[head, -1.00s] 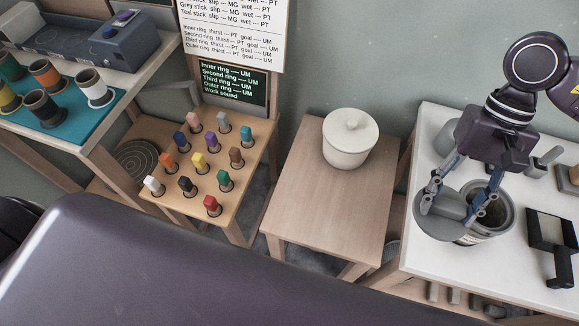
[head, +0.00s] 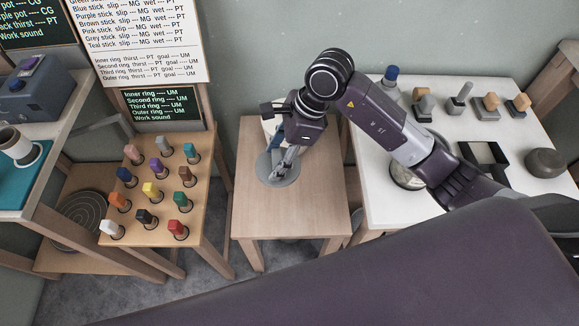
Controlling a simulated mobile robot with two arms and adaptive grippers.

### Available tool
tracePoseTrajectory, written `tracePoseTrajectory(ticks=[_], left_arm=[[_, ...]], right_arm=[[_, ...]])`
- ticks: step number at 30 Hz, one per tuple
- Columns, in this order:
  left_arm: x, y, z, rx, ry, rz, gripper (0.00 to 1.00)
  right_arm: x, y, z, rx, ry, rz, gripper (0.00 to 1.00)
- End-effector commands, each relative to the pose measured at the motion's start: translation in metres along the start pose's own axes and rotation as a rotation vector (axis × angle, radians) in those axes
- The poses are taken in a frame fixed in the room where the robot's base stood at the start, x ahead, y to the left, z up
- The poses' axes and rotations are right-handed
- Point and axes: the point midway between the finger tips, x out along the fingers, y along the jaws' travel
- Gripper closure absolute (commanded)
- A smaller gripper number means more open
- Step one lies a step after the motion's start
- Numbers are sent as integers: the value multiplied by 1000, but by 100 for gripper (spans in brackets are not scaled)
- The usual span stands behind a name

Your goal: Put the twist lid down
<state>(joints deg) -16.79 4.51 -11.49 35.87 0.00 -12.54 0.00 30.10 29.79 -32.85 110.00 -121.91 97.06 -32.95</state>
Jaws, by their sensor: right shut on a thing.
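The twist lid (head: 270,174) is a grey disc over the small wooden table (head: 290,216), toward its back left. My right gripper (head: 284,163) is shut on the lid from above. I cannot tell whether the lid touches the tabletop or hangs just above it. My left gripper is not in view.
The white lidded pot at the back of the small table is mostly hidden behind my right gripper. The table's front half is bare. A rack of coloured sticks (head: 152,190) stands to the left. My right arm crosses the white table (head: 381,208) and partly covers the grey pot (head: 402,180).

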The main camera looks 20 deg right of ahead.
Motion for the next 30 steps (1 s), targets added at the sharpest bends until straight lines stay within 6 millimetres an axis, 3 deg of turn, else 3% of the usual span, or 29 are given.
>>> tracePoseTrajectory(ticks=[5, 21, 30], left_arm=[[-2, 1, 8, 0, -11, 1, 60], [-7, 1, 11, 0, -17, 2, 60], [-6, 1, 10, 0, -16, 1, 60]], right_arm=[[15, -2, -10, 70, 1, -24, 86], [138, -1, -60, 67, 2, -23, 86], [167, -2, -72, 67, 1, -24, 86]])
